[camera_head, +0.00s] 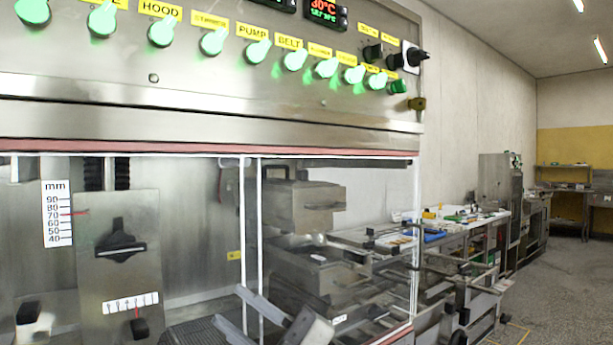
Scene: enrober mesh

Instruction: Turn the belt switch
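The belt switch (295,60) is a green-lit rotary knob under the yellow BELT label (289,42). It sits on the steel control panel (215,100) in the upper part of the head view, with its handle tilted toward the upper right. My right gripper (228,304) shows at the bottom middle, well below the panel and apart from the switch. Its two grey fingers point up and left with a gap between them, and nothing shows between them. The rest of its arm is cut off by the bottom edge. My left gripper is not visible.
A black-handled switch (414,56) sticks out at the panel's right end. A clear guard with white edges (242,245) hangs below the panel. Open floor (570,270) lies right.

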